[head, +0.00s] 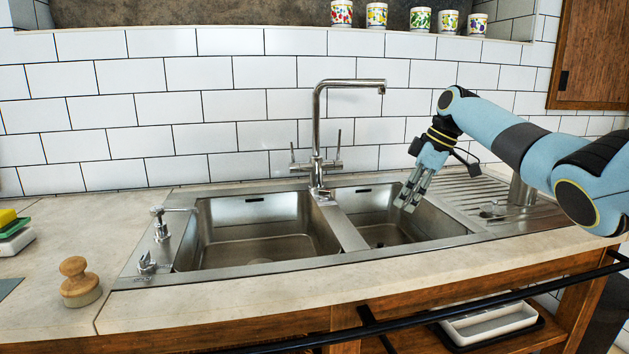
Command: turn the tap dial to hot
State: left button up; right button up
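A chrome tap (318,130) with a tall angular spout stands behind the sink, in the middle of the head view. It has a lever handle on its left (293,156) and one on its right (338,148), both upright. I cannot read hot or cold marks. My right gripper (404,206) points down over the right sink basin, to the right of the tap and apart from it. Its fingers look close together and empty, but the angle hides how wide they stand. My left gripper is not in view.
A large basin (250,232) lies left of the smaller basin (385,232). Small chrome fittings (160,226) (147,266) stand at the sink's left edge. A wooden-knobbed object (78,284) and sponges (10,224) are farther left. Several patterned cups (376,15) line the ledge. A drainboard (480,195) is right.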

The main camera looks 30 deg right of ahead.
aim_at(324, 195)
jog(key=i, duration=0.9)
